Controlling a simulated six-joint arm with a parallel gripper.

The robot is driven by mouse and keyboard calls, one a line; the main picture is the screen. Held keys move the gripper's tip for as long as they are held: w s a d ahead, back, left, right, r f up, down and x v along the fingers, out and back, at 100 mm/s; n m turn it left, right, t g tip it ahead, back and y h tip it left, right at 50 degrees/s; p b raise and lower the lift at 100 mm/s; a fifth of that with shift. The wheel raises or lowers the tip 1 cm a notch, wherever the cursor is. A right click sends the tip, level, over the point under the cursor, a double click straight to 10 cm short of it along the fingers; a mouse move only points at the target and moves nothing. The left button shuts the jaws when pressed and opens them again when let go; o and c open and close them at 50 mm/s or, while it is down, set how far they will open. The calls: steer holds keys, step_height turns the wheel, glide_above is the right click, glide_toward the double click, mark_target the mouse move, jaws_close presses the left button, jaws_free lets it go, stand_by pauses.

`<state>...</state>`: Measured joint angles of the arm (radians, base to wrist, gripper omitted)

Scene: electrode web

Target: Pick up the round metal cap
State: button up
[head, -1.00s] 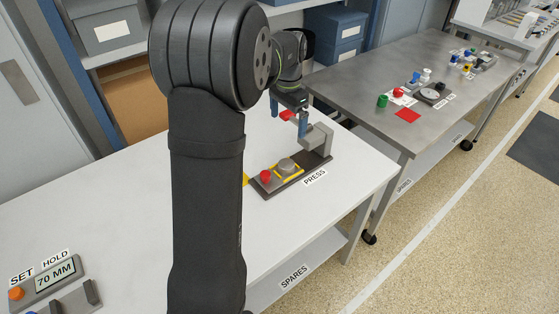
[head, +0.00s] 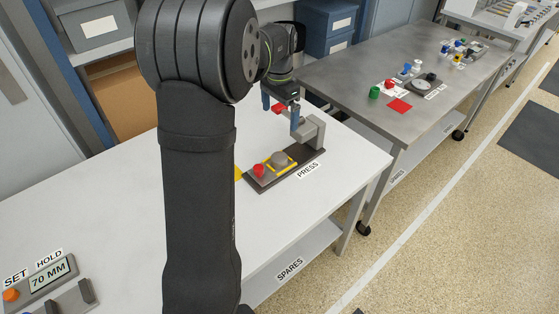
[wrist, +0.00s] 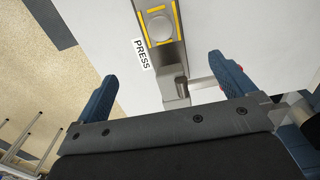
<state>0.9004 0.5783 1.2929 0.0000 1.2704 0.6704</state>
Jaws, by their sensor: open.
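The round metal cap (head: 279,158) is a grey disc on the dark base of the press (head: 313,130), between yellow markings. It shows from above near the top of the wrist view (wrist: 160,27). My gripper (head: 281,111) is open and empty, with its blue fingers above the press and apart from the cap. In the wrist view my gripper's fingers (wrist: 162,74) stand wide, and the cap lies beyond them. The red-ended press lever (head: 278,108) appears between or behind the fingers, and I cannot tell whether they touch it.
The grey press post rises close beside my fingers. A red button (head: 259,171) sits on the base near the cap. The white table (head: 110,215) is mostly clear, with a 70 MM display (head: 50,275) at the front left. A metal bench (head: 365,65) with small parts stands behind.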

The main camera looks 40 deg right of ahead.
steer(key=c, duration=0.6)
steer(key=shift+o, duration=0.2)
steer(key=n, duration=0.3)
glide_above(280, 157)
steer(key=f, duration=1.1)
steer(key=shift+s+d+f, duration=0.2)
steer(key=shift+s+f, duration=0.05)
steer(key=shift+f, duration=0.05)
steer(key=shift+w+a+f, duration=0.15)
steer(key=shift+f, duration=1.2)
steer(key=shift+w+a+f, duration=0.1)
steer(key=shift+w+f, duration=0.05)
steer(key=shift+f, duration=1.15)
